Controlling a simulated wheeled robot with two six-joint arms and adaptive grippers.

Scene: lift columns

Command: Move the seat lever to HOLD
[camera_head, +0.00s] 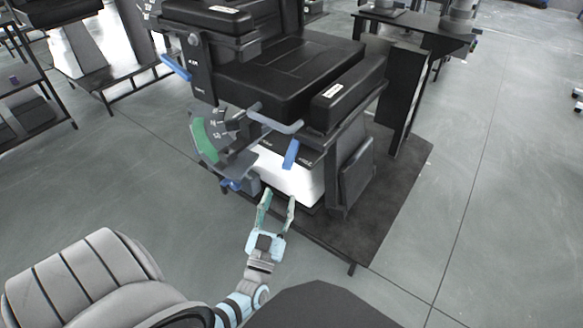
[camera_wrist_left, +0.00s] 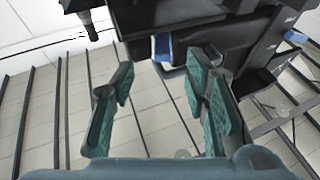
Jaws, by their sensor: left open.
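A black seat (camera_head: 290,75) stands on a mount with several blue-tipped levers. One blue lever (camera_head: 291,154) hangs at its front edge, another blue lever (camera_head: 175,67) is at the upper left, and a small blue piece (camera_head: 231,185) is low by a green-marked scale plate (camera_head: 204,140). I cannot read which one is the seat lever or a HOLD label. My left gripper (camera_head: 276,198) is open and empty, in front of the white box below the seat. In the left wrist view, a blue part (camera_wrist_left: 162,47) lies beyond the open fingers (camera_wrist_left: 158,80).
The white box (camera_head: 290,178) is under the seat's front. A dark mat (camera_head: 400,190) lies beneath. A grey padded chair (camera_head: 80,275) is at the lower left. A black table (camera_head: 420,22) stands behind at the right.

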